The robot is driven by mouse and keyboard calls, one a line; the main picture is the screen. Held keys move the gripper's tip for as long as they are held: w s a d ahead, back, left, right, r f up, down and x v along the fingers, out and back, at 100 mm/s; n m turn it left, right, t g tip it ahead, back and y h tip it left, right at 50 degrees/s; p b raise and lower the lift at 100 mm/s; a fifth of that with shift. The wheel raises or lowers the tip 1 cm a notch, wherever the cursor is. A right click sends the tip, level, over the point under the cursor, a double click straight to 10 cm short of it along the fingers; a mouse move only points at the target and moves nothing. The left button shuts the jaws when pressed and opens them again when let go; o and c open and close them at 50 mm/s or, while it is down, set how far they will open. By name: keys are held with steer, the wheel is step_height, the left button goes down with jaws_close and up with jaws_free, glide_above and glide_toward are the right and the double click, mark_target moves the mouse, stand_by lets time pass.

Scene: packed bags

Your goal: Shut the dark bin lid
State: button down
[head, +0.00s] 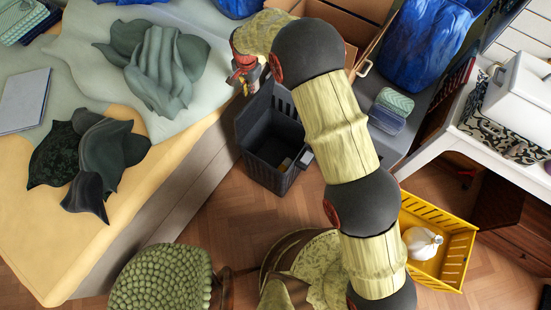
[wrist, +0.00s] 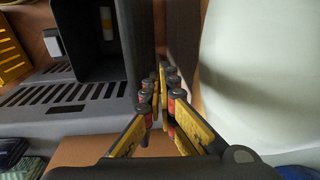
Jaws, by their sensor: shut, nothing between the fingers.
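The dark bin (head: 268,152) stands on the wood floor beside the bed. Its mouth is open, and a plain dark panel that looks like its lid (head: 256,108) stands raised on the bed side. In the wrist view the bin's slotted side (wrist: 60,95) is at left, and the raised panel (wrist: 138,45) shows narrowly along the opening. My gripper (head: 244,86) is at the panel's upper end, on the side toward the bed. In the wrist view my gripper (wrist: 161,80) is shut and empty, just right of the panel. I cannot tell whether it touches it.
The bed (head: 70,230) with a pale cover (wrist: 260,80) lies close on the gripper's other side. A cardboard box (head: 340,22) is behind the bin. A yellow crate (head: 455,250) holds a white object at right. A small pale item (head: 286,163) lies inside the bin.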

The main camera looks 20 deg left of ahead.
mark_target(259, 97)
steer(key=shift+s+d+f, duration=0.2)
steer(key=shift+d, duration=0.55)
steer(key=shift+s+d+f, duration=0.2)
steer(key=shift+s+d, duration=0.05)
steer(key=shift+d, duration=0.45)
steer(key=shift+s+d+f, duration=0.2)
steer(key=shift+d, duration=0.65)
steer(key=shift+s+d+f, duration=0.1)
steer(key=shift+d+f, duration=0.05)
steer(key=shift+d, duration=0.2)
steer(key=d, duration=0.1)
steer(key=d+f, duration=0.1)
steer(key=s+d, duration=0.1)
steer(key=shift+f, duration=0.35)
steer(key=shift+d, duration=0.1)
